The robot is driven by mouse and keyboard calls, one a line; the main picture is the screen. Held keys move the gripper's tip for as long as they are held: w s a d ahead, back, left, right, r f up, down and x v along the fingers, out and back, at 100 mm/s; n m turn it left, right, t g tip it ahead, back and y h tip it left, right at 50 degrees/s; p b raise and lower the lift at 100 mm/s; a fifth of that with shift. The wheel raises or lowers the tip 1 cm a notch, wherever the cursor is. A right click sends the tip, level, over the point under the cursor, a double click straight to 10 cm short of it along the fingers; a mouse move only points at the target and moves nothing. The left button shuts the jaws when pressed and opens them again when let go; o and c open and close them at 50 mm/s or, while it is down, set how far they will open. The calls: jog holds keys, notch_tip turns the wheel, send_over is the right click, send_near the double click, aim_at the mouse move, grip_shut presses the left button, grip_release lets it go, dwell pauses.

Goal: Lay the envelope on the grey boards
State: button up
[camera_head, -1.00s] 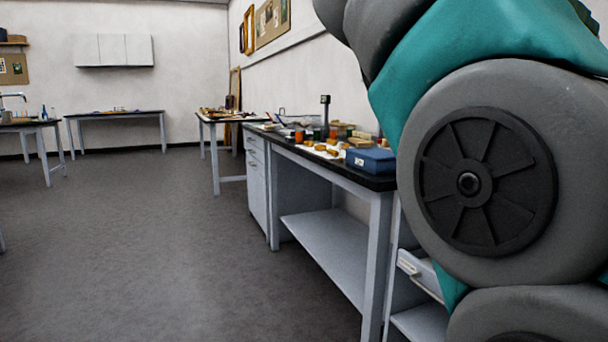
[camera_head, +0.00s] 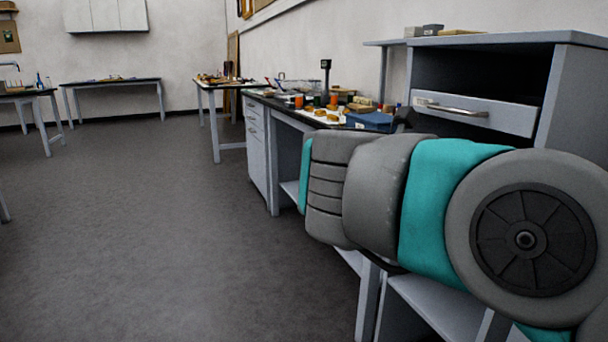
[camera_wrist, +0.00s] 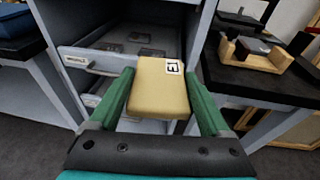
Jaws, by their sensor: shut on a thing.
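My gripper (camera_wrist: 159,84) is shut on the tan envelope (camera_wrist: 160,90), a thick packet with a white label printed in black on its far right corner. Green fingers press on its left and right sides in the wrist view. It is held in front of a grey cabinet (camera_wrist: 57,18) with an open front. Inside that cabinet, several dark flat pieces (camera_wrist: 145,38) lie on a surface; I cannot tell whether they are the grey boards. In the head view my arm hides the envelope.
A drawer (camera_head: 476,113) with a metal handle sits in the cabinet at right. Small grey boxes (camera_head: 432,30) stand on the cabinet top. A black-topped bench (camera_head: 283,117) holds jars and a blue box (camera_head: 369,121). A dark bench (camera_wrist: 255,80) stands right. Floor at left is clear.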

jog(key=w+a+f, duration=0.3)
jog(key=w+f, duration=0.1)
jog(key=f, duration=0.9)
jog(key=w+a+f+n+t+y, duration=0.1)
jog(key=w+a+f, duration=0.2)
jog(key=f, duration=1)
jog(key=w+a+f+n+t, duration=0.1)
jog(key=w+a+f, duration=0.2)
jog(key=f, duration=1)
jog(key=w, duration=0.3)
jog(key=shift+w+a, duration=0.15)
jog(key=shift+a, duration=0.1)
jog(key=shift+r, duration=0.1)
jog(key=shift+w+d+r, duration=0.1)
jog(key=shift+w+r, duration=0.15)
jog(key=shift+r, duration=0.15)
jog(key=shift+s+f, duration=0.15)
jog(key=shift+s, duration=0.05)
jog(key=shift+s+f, duration=0.3)
jog(key=shift+f, duration=0.35)
jog(key=shift+r, duration=0.15)
jog(key=shift+a, duration=0.2)
